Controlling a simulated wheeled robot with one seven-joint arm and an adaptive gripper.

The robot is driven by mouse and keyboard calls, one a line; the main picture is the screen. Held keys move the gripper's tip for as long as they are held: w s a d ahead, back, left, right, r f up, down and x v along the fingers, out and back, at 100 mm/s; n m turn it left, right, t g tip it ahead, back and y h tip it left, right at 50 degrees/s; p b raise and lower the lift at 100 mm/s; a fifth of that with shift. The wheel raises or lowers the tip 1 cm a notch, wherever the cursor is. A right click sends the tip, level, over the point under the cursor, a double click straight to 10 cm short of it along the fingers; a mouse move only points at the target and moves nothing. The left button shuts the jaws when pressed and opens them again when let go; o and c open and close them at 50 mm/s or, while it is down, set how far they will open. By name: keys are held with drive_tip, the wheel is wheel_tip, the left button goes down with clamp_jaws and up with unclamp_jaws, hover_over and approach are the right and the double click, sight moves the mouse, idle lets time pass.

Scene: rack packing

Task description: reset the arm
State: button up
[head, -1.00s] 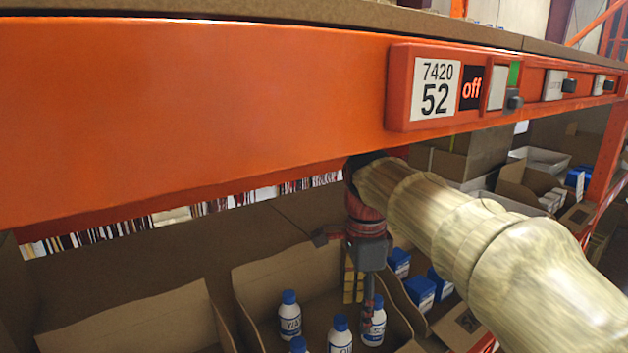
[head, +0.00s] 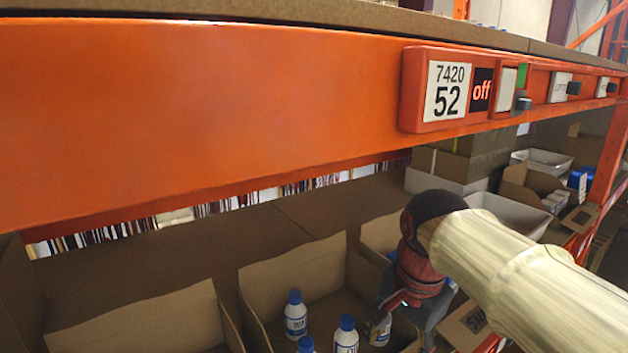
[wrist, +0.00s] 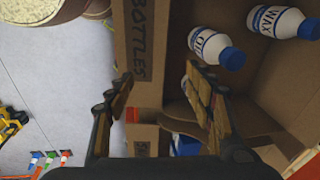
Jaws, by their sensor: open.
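My gripper is open and empty in the wrist view (wrist: 162,95), its two fingers spread apart over the front edge of a cardboard box. In the head view my arm reaches in from the right, and the gripper end hangs beside the bottle box, with its fingertips partly hidden. The bottle box (wrist: 137,50) carries the word BOTTLES on its front. Inside are white bottles with blue caps, one marked OIL (wrist: 210,45) and one marked WAX (wrist: 278,21). Several bottles (head: 295,316) also stand in the box in the head view.
An orange shelf beam (head: 200,120) with a label unit (head: 447,90) reading 7420 52 runs above the arm. An open box (head: 145,335) stands to the left. More boxes and bins (head: 540,160) are at the right. Grey floor (wrist: 50,80) with small cones shows in the wrist view.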

drive_tip(key=s+d+f+n+t, duration=0.2)
drive_tip(key=s+d+f+n, duration=0.15)
drive_tip(key=s+n, duration=0.2)
drive_tip(key=s+d+f+n+t, duration=0.1)
drive_tip(key=s+d+f+n, duration=0.1)
drive_tip(key=s+f+n, duration=0.4)
wheel_tip(320, 180, down, 12)
drive_tip(key=s+m+b, duration=0.1)
drive_tip(key=b, duration=1.2)
drive_tip(key=shift+a, duration=0.15)
drive_tip(key=shift+c, duration=0.9)
